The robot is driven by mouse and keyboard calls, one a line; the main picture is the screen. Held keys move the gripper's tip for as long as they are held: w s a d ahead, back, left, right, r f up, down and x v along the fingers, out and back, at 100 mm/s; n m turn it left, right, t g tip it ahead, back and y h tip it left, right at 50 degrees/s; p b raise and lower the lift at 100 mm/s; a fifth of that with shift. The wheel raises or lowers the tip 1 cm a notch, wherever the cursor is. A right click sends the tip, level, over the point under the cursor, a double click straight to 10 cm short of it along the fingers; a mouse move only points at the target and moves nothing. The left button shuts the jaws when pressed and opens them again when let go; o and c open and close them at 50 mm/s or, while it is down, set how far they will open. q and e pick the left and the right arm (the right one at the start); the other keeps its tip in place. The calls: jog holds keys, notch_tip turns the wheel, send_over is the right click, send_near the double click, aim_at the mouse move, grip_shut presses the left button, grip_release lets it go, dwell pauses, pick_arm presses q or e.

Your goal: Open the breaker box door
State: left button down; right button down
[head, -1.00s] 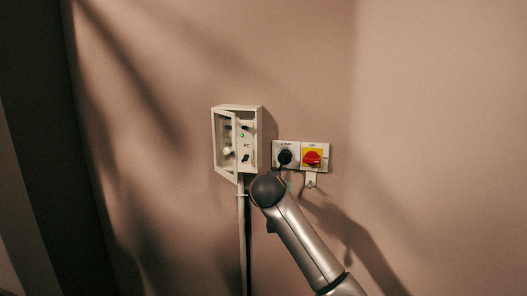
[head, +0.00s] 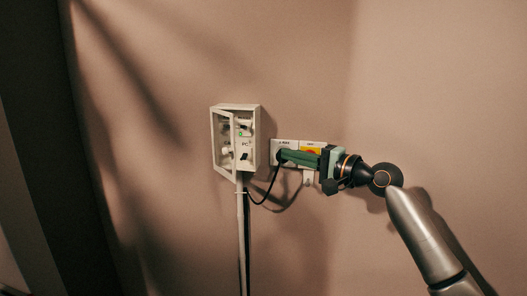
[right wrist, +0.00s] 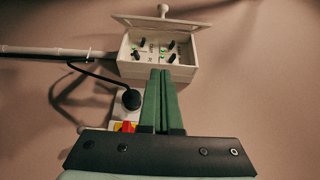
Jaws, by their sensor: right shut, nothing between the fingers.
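The breaker box (head: 256,140) is a small white box on the wall. Its framed door (head: 234,165) stands ajar, swung out from the left side, with a pale round knob (head: 226,151). In the right wrist view the box (right wrist: 186,72) lies beyond the fingers, with its door (right wrist: 135,21) at the top and switches and green lights showing inside. My right gripper (head: 282,156) is shut and empty, to the right of the box, pointing left towards it. Its green fingers (right wrist: 162,75) are together, seemingly apart from the door. My left gripper is not in view.
A socket plate (head: 284,144) with a black plug and cable, and a yellow and red switch (head: 310,150), sit behind my right gripper. A conduit (head: 241,235) runs down from the box. The wall left of the box is clear.

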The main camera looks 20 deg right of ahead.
pick_arm(q)
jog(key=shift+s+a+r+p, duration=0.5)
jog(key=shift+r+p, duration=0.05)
jog(key=shift+p, duration=0.4)
pick_arm(e)
jog(key=w+a, duration=0.7)
jog(key=a, duration=0.2)
jog(key=shift+w, duration=0.15)
jog(key=shift+d, duration=0.1)
